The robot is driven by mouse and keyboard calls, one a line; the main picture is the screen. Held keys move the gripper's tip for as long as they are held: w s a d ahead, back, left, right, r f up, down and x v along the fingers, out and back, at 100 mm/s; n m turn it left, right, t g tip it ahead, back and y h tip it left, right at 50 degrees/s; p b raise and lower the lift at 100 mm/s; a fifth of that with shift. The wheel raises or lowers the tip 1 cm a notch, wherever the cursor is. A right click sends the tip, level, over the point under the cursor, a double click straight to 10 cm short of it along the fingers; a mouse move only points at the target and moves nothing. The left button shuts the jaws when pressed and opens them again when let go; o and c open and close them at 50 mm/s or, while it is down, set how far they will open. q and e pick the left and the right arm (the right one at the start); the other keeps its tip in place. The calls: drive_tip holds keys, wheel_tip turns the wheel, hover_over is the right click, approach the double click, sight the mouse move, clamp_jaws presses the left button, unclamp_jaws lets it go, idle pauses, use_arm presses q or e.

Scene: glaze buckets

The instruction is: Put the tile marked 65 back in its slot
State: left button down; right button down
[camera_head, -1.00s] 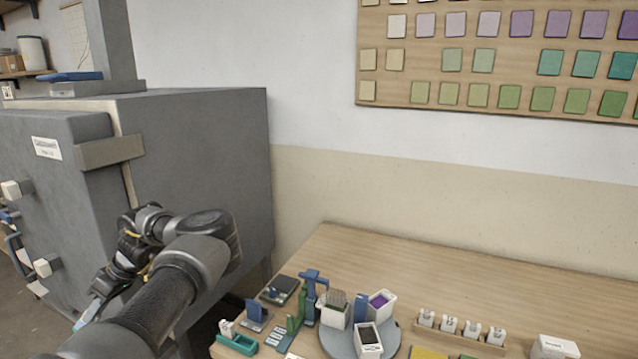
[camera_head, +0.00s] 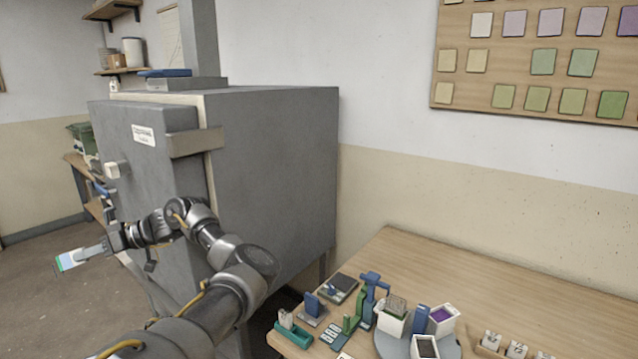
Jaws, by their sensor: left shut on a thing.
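My left gripper (camera_head: 82,257) is shut on a small flat tile (camera_head: 69,262), pale with a blue-green edge, at the far left of the head view, in front of the kiln. The mark on the tile is too small to read. The wooden tile board (camera_head: 490,112) hangs on the wall at the upper right, far from the gripper. It bears rows of glazed tiles, from cream to green and purple. A bare gap shows in its middle visible row, between a cream tile (camera_head: 477,60) and a green tile (camera_head: 543,62). The right part of the board is cut off. My right gripper is out of view.
The big grey kiln (camera_head: 275,170) stands between the held tile and the wooden table (camera_head: 455,265). Near the table's front are a round grey turntable (camera_head: 390,346) with small buckets, a teal tool (camera_head: 293,331) and white numbered blocks (camera_head: 491,340). The table's back is clear.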

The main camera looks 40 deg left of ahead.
sight(76, 251)
use_arm(q)
drive_tip(key=r+g, duration=0.1)
drive_tip(key=r, duration=0.2)
drive_tip(key=s+a+r+g+y, duration=0.1)
drive_tip(key=r, duration=0.2)
drive_tip(key=s+r+g+y, duration=0.1)
drive_tip(key=r, duration=0.2)
drive_tip(key=shift+s+a+r+n, duration=0.1)
drive_tip(key=shift+s+a+n, duration=0.05)
drive_tip(key=shift+n, duration=0.25)
drive_tip(key=shift+r+g, duration=0.5)
drive_tip(key=shift+r, duration=0.35)
